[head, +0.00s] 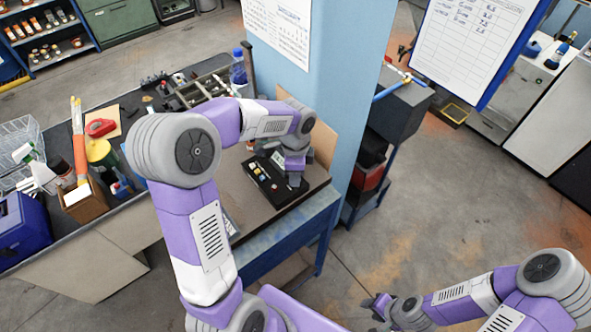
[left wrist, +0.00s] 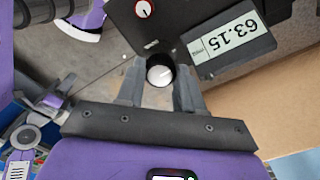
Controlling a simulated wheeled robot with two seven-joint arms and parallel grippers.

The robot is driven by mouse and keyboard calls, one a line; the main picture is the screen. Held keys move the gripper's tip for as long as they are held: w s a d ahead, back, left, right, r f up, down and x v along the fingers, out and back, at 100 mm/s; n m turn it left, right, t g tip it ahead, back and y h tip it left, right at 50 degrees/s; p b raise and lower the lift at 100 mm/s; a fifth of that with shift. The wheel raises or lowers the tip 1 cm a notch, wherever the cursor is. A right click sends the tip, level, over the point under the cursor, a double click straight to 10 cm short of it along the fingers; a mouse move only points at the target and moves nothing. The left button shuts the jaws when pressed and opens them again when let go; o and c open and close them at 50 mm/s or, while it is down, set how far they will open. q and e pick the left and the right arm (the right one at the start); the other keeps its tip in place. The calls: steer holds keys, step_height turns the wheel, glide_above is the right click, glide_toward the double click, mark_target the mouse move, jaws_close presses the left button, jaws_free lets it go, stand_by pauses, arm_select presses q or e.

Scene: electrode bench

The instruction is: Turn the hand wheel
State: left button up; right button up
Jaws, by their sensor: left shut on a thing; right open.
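A black box-shaped device (head: 268,183) with small knobs on its face stands on the bench in the head view. My left gripper (head: 294,180) is over its right end. In the left wrist view my left gripper (left wrist: 159,82) has one finger on each side of a round dark knob with a white face (left wrist: 160,73), which I take for the hand wheel, and is shut on it. A tilted display (left wrist: 232,43) beside it appears to read 63.15. My right gripper (head: 382,306) is open and empty at the lower right, away from the bench.
A blue pillar (head: 345,95) rises just behind the bench. A blue bottle (head: 238,72), a wire basket (head: 20,140) and a blue box (head: 22,228) stand on the bench. A smaller knob with a red mark (left wrist: 143,9) is near the grasped one.

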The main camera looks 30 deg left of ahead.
arm_select(q)
steer(key=m+p, duration=0.2)
steer(key=m, duration=0.4)
steer(key=shift+r, duration=0.15)
steer(key=m+p, duration=0.2)
steer(key=m, duration=0.1)
steer(key=shift+m, duration=0.4)
steer(key=shift+m+p, duration=0.75)
steer(key=shift+m, duration=0.65)
steer(key=o, duration=1)
steer(key=shift+o, duration=0.2)
step_height(320, 180, up, 7)
steer(key=shift+r, duration=0.2)
